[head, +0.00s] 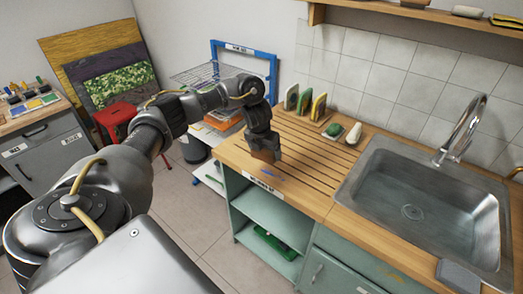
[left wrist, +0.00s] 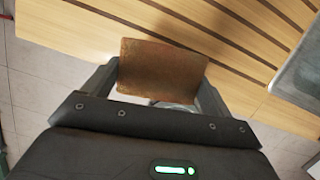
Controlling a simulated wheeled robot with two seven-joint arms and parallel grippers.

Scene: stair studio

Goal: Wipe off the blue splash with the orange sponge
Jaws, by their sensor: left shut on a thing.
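My left gripper (head: 263,150) is shut on the orange sponge (head: 265,156), which looks brownish orange. The sponge hangs low over the left front part of the wooden counter; I cannot tell whether it touches the wood. In the left wrist view the sponge (left wrist: 162,66) sits between the two fingers of the left gripper (left wrist: 158,85). The blue splash (head: 268,173) is a small thin streak on the counter near its front edge, just in front of the sponge. It does not show in the left wrist view. My right gripper is not in view.
The wooden counter (head: 310,187) has dark grooves and is mostly clear there. Several upright sponges stand in a rack (head: 305,112) at the back. A green and a white item lie to their right. The metal sink (head: 420,195) is at right, with a grey cloth (head: 459,276) before it.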

